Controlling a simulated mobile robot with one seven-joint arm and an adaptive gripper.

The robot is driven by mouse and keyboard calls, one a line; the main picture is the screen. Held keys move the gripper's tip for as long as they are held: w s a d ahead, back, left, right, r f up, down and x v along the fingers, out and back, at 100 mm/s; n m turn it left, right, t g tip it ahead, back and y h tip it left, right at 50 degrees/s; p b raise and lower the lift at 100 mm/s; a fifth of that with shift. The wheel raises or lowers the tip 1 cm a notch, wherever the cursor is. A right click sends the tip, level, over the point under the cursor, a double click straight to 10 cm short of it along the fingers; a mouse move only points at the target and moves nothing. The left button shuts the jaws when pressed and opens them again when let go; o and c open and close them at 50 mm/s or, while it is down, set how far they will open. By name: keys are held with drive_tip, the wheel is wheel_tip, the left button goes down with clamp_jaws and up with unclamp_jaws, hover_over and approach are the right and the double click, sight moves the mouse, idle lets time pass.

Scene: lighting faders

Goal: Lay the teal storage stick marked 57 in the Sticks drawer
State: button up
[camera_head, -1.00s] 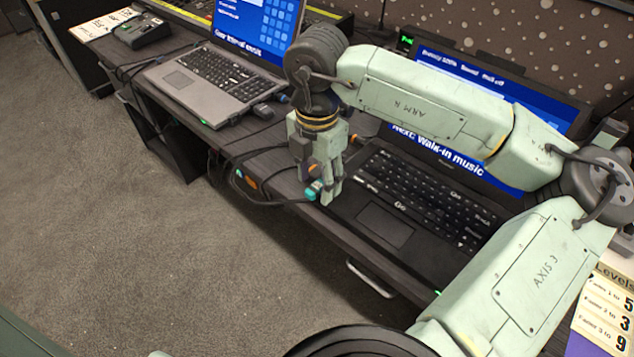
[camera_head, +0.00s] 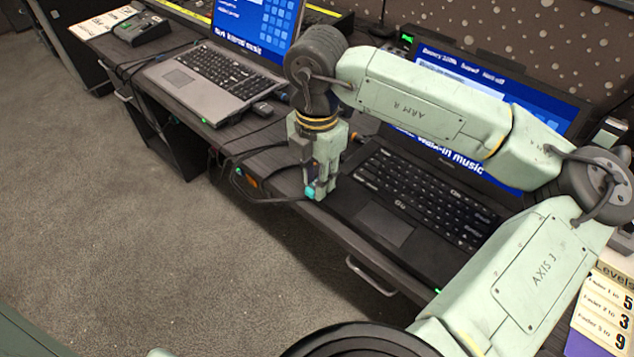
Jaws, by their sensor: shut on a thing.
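My gripper (camera_head: 318,188) points down at the desk's front edge, just left of the black laptop. It is shut on a small teal stick (camera_head: 310,193), whose end shows at the fingertips. Any marking on the stick is too small to read. I cannot tell whether the stick still touches the desk. A drawer front with a metal handle (camera_head: 369,277) shows under the desk edge below the black laptop and looks shut. No label reading Sticks can be read.
The black laptop (camera_head: 385,224) stands close to the right of my gripper. A grey laptop (camera_head: 186,81) stands further left, with black cables (camera_head: 262,197) between them. A levels card (camera_head: 606,308) lies at the lower right. The carpet (camera_head: 150,240) in front is clear.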

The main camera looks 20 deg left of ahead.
drive_tip(key=shift+r, duration=0.1)
drive_tip(key=shift+r+b, duration=0.35)
drive_tip(key=shift+r, duration=0.2)
wheel_tip(320, 180, up, 2)
drive_tip(key=shift+s+r+b, duration=0.1)
drive_tip(key=shift+b, duration=0.35)
drive_tip(key=s+d+r+b, duration=0.1)
drive_tip(key=s+d+b, duration=0.2)
drive_tip(key=s, duration=1.2)
drive_tip(key=shift+s+d+r, duration=0.15)
drive_tip(key=shift+d+r, duration=0.1)
drive_tip(key=shift+d, duration=0.3)
drive_tip(key=shift+d, duration=0.1)
